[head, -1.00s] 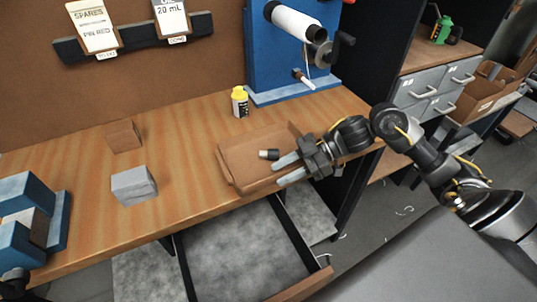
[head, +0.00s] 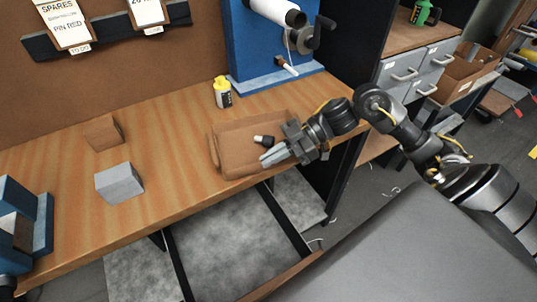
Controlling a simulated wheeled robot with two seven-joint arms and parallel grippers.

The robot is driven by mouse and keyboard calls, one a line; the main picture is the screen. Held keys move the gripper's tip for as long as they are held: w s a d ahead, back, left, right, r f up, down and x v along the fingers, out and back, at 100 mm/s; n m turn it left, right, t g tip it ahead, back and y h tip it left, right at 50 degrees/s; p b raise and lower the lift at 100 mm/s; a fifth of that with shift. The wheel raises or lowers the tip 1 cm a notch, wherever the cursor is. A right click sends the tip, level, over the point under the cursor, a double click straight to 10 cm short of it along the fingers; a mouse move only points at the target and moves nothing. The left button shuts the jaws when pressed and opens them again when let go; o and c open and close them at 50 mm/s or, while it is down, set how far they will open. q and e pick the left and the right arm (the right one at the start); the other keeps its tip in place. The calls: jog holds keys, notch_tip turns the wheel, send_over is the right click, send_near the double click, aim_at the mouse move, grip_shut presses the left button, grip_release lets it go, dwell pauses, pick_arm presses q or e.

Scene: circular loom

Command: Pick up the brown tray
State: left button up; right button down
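The brown tray (head: 235,164) lies flat on the wooden bench near its front edge, in the middle of the head view. A small dark cylinder with a pale end (head: 263,140) shows in the tray. My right gripper (head: 265,158) reaches in from the right. Its fingers lie over the tray's right front part and look close together, one nearly behind the other. I cannot tell whether they are shut or whether they touch the tray wall. The gripper hides the tray's right end. My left gripper's fingers are out of view.
A yellow-capped bottle (head: 222,93) stands behind the tray. A grey block (head: 119,182) and a brown block (head: 102,133) sit to the left. A blue fixture (head: 43,222) is at far left, a blue winder (head: 250,50) at the back. An open drawer (head: 283,222) juts out below.

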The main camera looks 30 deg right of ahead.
jog(key=shift+r, duration=0.85)
jog(key=s+a+r+p, duration=0.7)
jog(key=s+r+p, duration=0.4)
jog(key=p, duration=0.4)
jog(key=shift+s+a+p, duration=0.3)
jog(key=shift+s+p, duration=0.05)
